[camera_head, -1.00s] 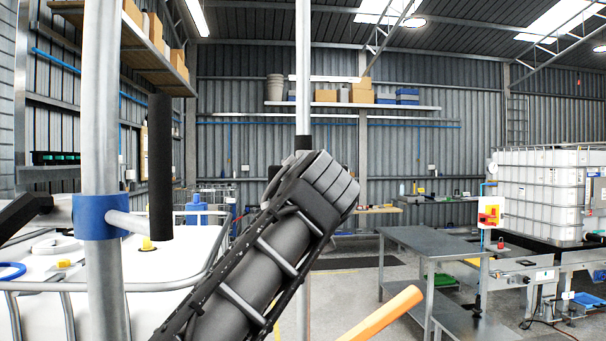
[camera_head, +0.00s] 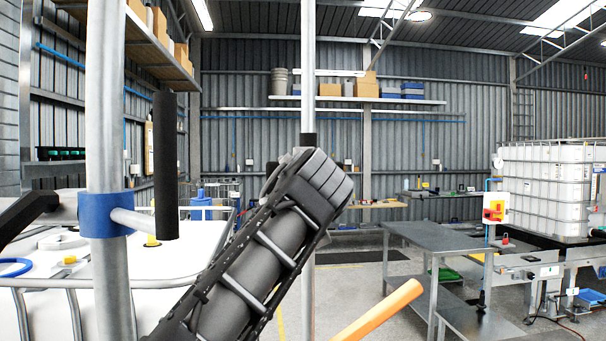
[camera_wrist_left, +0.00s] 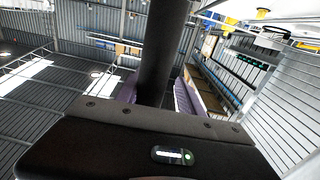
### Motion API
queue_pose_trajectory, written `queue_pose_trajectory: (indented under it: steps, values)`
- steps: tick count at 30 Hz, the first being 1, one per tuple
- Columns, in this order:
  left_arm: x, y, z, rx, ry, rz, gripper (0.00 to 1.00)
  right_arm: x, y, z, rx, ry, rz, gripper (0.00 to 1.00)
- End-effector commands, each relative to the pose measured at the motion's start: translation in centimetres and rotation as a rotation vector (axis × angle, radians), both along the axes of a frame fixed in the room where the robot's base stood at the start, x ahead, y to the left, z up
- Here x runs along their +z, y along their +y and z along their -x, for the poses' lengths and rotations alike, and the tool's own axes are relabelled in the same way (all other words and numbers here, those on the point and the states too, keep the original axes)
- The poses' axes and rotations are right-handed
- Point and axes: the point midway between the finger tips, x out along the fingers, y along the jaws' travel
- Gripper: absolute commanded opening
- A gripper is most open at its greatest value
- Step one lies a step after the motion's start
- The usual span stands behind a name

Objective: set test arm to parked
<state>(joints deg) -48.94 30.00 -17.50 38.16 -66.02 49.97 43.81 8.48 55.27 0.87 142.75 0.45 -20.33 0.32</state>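An upright silver post (camera_head: 104,130) carries a blue collar (camera_head: 100,215) in the head view. A short silver bar leads right from the collar to an upright black grip (camera_head: 165,165); I take this as the test arm. An orange bar (camera_head: 385,310) slants up from the bottom edge.
A white tank top (camera_head: 60,290) with a metal frame lies behind the post. A second thin post (camera_head: 307,70) stands behind my arm. A grey metal table (camera_head: 440,238) stands right of centre, with a caged white tank (camera_head: 545,195) beyond. Open floor lies before the back wall.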

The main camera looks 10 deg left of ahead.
Motion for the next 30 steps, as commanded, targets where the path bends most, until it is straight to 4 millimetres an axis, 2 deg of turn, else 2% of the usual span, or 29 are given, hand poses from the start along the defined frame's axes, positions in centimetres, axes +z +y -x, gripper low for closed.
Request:
queue_pose_trajectory:
  steps: [9, 13, 24, 30]
  values:
    - [-0.2, -0.3, 0.0, -0.005, 0.002, 0.0, 0.43, -0.1, 0.0, 0.0, 0.0, 0.0, 0.0, 0.49]
    - [-0.3, -0.5, 0.7, -0.006, 0.001, 0.0, 0.43, -0.6, 0.0, -0.1, 0.0, -0.002, -0.001, 0.49]
    - [-0.5, -1.5, 6.2, -0.005, 0.001, 0.001, 0.43, -3.5, 0.2, -0.4, 0.003, -0.013, -0.009, 0.49]
    - [-0.2, -1.6, 7.6, -0.003, 0.002, 0.0, 0.43, -3.8, 0.2, -0.5, 0.004, -0.016, -0.011, 0.49]
